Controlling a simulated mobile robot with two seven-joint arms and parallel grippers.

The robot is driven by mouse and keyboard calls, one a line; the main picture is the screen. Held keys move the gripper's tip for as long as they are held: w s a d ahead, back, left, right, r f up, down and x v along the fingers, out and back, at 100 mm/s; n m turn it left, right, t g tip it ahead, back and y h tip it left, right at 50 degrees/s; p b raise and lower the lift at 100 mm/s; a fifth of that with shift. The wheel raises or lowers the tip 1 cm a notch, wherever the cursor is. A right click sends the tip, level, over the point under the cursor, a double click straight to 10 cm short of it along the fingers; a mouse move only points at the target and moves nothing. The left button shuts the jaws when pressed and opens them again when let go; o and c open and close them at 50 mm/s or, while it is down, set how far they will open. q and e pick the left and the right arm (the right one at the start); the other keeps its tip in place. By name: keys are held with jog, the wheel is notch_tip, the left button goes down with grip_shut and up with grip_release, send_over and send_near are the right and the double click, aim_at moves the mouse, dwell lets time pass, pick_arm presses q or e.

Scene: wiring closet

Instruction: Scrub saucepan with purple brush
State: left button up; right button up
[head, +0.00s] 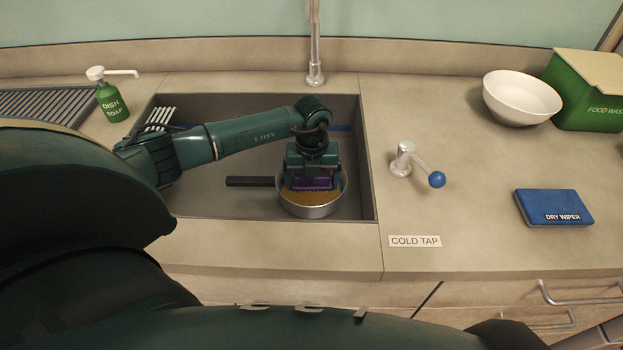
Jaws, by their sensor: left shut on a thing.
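The saucepan (310,211) stands in the sink, a round metal pan with its dark handle (250,182) pointing left. Its inside looks brownish at the front. My left gripper (312,172) points down over the pan and is shut on the purple brush (311,185). The brush is at or just inside the pan's mouth; I cannot tell whether its bristles touch the bottom. The gripper hides the back of the pan. My right gripper is not in view.
The sink (210,204) has free floor left of the pan. A green soap bottle (116,98) stands at the sink's back left. The tap lever (418,166), blue dry wiper (554,207), white bowl (520,97) and green food waste box (588,92) are on the right counter.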

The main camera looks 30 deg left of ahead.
pick_arm(q)
notch_tip(320, 180, up, 7)
jog(key=p, duration=0.4)
jog(key=shift+f+p, duration=0.1)
jog(key=shift+p, duration=0.3)
jog(key=shift+r+p, duration=0.55)
jog(key=shift+r, duration=0.3)
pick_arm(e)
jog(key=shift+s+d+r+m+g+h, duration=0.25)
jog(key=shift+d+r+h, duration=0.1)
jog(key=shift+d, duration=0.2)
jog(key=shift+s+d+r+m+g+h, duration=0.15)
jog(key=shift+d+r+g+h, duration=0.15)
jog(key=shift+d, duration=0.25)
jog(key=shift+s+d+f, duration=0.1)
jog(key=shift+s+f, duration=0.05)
